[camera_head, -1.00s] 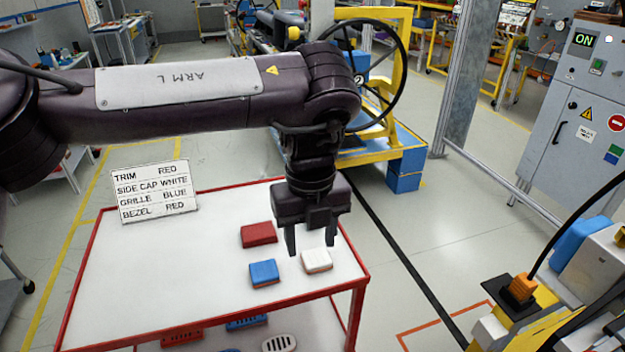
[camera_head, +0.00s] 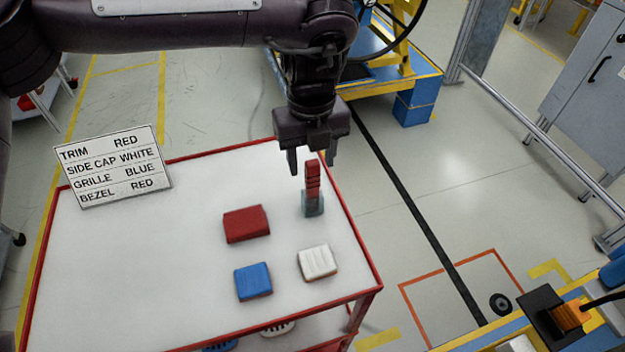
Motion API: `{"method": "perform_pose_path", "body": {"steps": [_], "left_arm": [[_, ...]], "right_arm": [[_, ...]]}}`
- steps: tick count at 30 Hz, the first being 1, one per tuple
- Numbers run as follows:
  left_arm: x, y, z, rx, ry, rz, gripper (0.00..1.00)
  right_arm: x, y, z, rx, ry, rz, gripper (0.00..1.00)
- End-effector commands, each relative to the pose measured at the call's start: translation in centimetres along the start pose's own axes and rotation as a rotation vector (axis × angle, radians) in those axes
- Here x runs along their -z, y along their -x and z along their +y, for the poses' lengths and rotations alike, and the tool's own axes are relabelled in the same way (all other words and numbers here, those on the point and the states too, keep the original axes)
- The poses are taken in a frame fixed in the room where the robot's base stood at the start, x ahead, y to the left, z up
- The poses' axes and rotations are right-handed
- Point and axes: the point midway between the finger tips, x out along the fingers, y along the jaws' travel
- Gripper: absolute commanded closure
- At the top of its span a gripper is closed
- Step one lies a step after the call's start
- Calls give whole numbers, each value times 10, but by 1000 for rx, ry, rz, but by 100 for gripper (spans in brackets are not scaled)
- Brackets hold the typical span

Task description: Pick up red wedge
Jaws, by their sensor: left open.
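A narrow red piece with dark bands (camera_head: 313,182), which looks like the red wedge, stands upright in a small grey-green holder (camera_head: 313,207) near the table's right edge. My left gripper (camera_head: 311,157) points down with its fingers apart and empty. In the picture its fingertips are just around the top of the red piece; I cannot tell the depth between them, and no grip shows. A wider red block (camera_head: 246,224) lies flat on the white tabletop to the left. My right gripper is not in view.
A blue block (camera_head: 253,282) and a white block (camera_head: 318,262) lie in front on the red-rimmed white table (camera_head: 130,270). A lettered sign (camera_head: 113,167) stands at the back left. The table's left part is clear. Equipment with an orange connector (camera_head: 570,316) is at lower right.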

Motion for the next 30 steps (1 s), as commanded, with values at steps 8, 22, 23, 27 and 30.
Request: {"method": "perform_pose_path", "body": {"steps": [8, 22, 23, 27, 30], "left_arm": [[2, -36, -1, -2, -1, 1, 51], [2, -39, -1, -1, 0, 0, 77], [2, -39, -1, -1, 0, 0, 81], [2, -39, -1, -1, 0, 0, 99], [2, -39, -1, 0, 0, 0, 99]], "right_arm": [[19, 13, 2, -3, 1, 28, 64], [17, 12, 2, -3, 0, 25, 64], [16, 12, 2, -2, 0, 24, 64], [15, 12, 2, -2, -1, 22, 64], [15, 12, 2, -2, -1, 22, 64]]}}
